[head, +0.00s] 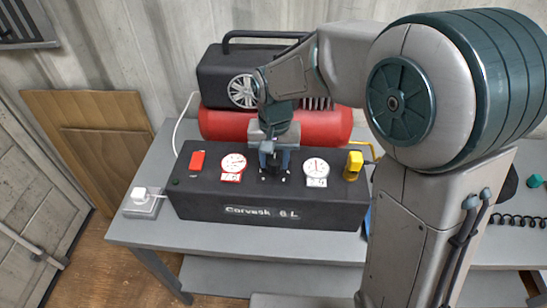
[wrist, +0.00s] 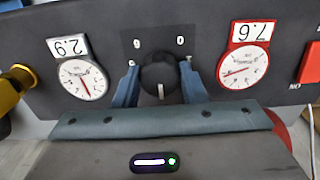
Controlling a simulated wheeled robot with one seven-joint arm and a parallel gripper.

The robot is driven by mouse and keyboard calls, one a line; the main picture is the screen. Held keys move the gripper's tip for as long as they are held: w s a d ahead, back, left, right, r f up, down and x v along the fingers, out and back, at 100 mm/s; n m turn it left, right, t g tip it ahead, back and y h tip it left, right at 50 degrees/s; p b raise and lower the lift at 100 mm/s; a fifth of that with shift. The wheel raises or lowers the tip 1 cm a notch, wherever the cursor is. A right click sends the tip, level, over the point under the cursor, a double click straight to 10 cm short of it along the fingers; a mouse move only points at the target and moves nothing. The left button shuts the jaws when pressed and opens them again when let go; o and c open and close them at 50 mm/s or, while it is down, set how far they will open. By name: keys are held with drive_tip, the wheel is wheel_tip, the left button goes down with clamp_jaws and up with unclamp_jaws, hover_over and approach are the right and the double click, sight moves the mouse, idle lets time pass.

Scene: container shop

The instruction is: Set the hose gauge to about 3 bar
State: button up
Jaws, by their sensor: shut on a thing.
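The black control panel (head: 270,191) is the front box of a compressor. A white-rimmed gauge (head: 316,168) sits right of its middle, next to a yellow fitting (head: 354,163); in the wrist view this gauge (wrist: 83,79) appears upside down with a 2.9 readout (wrist: 68,47).
A red switch (head: 197,161) is at the panel's left end. A red tank (head: 220,125) and black motor housing (head: 219,74) stand behind the panel. A white plug in a socket box (head: 143,206) lies at the grey table's left edge.

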sight(275, 159)
drive_tip(key=shift+r, duration=0.1)
drive_tip(key=o, duration=1)
wheel_tip(275, 159, up, 14)
drive_tip(key=shift+f, duration=0.15)
idle(0.3)
drive_tip(key=s+d+f+t, duration=0.1)
drive_tip(key=s+d+f, duration=0.1)
drive_tip(key=s+d, duration=0.2)
drive_tip(key=s+d+f+t, duration=0.1)
drive_tip(key=s+d+f, duration=0.2)
drive_tip(key=s+d, duration=0.2)
drive_tip(key=s+d+f+t, duration=0.1)
drive_tip(key=s+d+f, duration=0.2)
drive_tip(key=d, duration=0.6)
drive_tip(key=shift+s+d, duration=0.2)
drive_tip(key=shift+s, duration=0.35)
drive_tip(key=shift+s+d, duration=0.2)
drive_tip(key=shift+s, duration=0.35)
